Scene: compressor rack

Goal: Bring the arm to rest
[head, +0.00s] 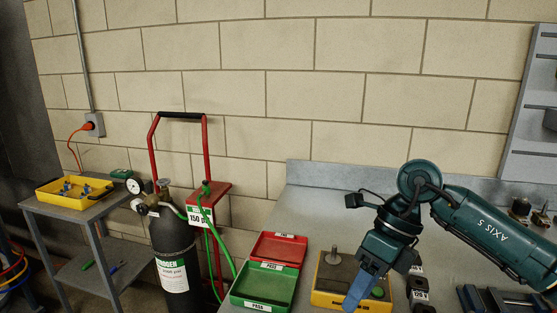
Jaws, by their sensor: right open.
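My right arm comes in from the right over the grey workbench (325,182). Its gripper (353,300) points down with blue fingers, in front of a yellow box (322,284) that has a grey knob and a green button. The gripper is open, and I see nothing held in it. Whether the fingers touch the box cannot be told. My left gripper does not show.
A dark gas cylinder (171,236) stands on a red cart (207,160). A side table (108,213) holds a yellow bin (48,190). Small black blocks sit right of my gripper.

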